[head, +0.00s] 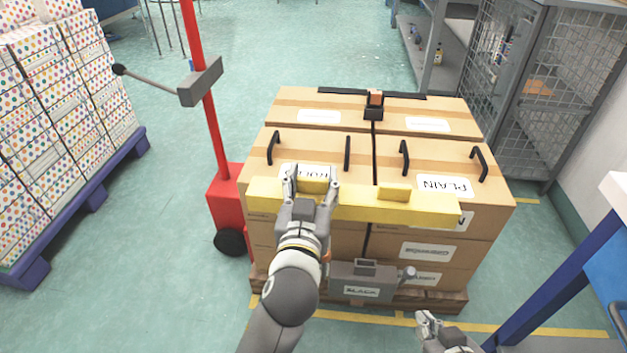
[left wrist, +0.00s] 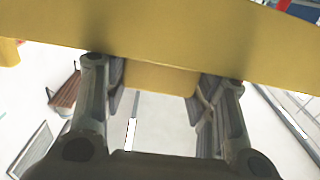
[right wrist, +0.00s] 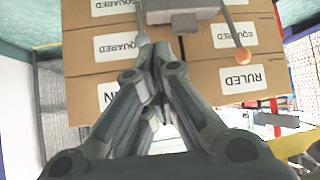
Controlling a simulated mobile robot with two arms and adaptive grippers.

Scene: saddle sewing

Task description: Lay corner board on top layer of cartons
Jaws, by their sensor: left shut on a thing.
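The yellow corner board (head: 375,208) lies lengthwise along the front top edge of the top-layer cartons (head: 437,160). It is slightly tilted in the picture, and I cannot tell whether it touches them. My left gripper (head: 313,186) is shut on one upright tab of the board; a second tab (head: 394,193) stands free to the right. In the left wrist view, the board (left wrist: 170,45) crosses in front of the fingers (left wrist: 160,85). My right gripper (head: 429,320) is low in front of the pallet, empty. In the right wrist view its fingers (right wrist: 158,48) are together.
A dark strap (head: 373,148) with a buckle (head: 374,105) runs over the stack. A grey tensioner (head: 362,279) marked "SLACK" sits at the front. A red post (head: 209,120) stands left, a wire cage (head: 510,85) behind right, and a blue-framed table (head: 560,285) at right.

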